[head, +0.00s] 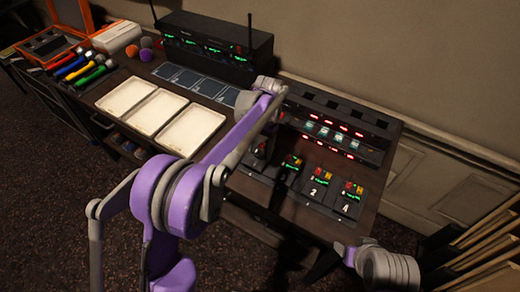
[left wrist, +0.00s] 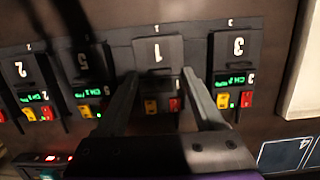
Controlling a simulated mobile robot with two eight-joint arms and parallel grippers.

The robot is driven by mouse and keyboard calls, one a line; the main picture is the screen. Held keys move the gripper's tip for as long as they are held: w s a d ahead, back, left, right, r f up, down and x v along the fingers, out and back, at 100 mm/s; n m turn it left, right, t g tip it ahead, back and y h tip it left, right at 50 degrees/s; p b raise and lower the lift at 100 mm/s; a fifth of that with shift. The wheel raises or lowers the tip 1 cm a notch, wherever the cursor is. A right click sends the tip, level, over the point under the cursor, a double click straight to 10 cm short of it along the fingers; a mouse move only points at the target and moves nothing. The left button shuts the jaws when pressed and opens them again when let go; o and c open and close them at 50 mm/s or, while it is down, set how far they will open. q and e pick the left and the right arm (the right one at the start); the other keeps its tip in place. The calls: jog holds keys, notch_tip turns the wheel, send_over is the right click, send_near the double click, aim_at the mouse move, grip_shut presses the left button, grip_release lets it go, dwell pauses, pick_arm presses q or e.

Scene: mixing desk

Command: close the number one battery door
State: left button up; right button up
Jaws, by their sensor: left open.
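In the left wrist view, the number one battery door (left wrist: 158,50) is a dark panel with an upside-down "1". It sits between the fingers of my left gripper (left wrist: 160,82). Yellow and red blocks show at its lower edge, but no green display shows there as on its neighbours. It seems slightly raised; how far is unclear. My left gripper is open, one finger on each side, with no visible grip. In the head view, my left gripper (head: 262,152) is a dark shape over the row of packs, and the number one door is hidden.
The number three pack (left wrist: 238,55) is close beside one finger, another pack (left wrist: 85,65) beside the other. Behind is a rack with red lights (head: 335,130). White trays (head: 160,115) stand left.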

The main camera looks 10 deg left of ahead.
aim_at(263, 153)
pick_arm(q)
notch_tip(263, 153, up, 11)
jog(key=w, duration=0.2)
jog(key=shift+d+f+p, duration=0.2)
jog(key=shift+d+p, duration=0.2)
jog(key=s+a+r+n+t+p, duration=0.1)
jog(key=s+a+r+t, duration=0.15)
jog(key=s, duration=0.45)
jog(key=s+a+r+n+t, duration=0.1)
jog(key=s+a, duration=0.2)
jog(key=s, duration=0.5)
jog(key=s+a+f+n+t, duration=0.1)
jog(key=s+f+t, duration=0.1)
jog(key=s+f, duration=0.2)
jog(key=s+a+f+n+t+p, duration=0.1)
jog(key=s+f, duration=0.3)
jog(key=s, duration=0.5)
jog(key=shift+s+a+t+h, duration=0.15)
jog(key=shift+s+t+h, duration=0.2)
jog(key=shift+t+h, duration=0.1)
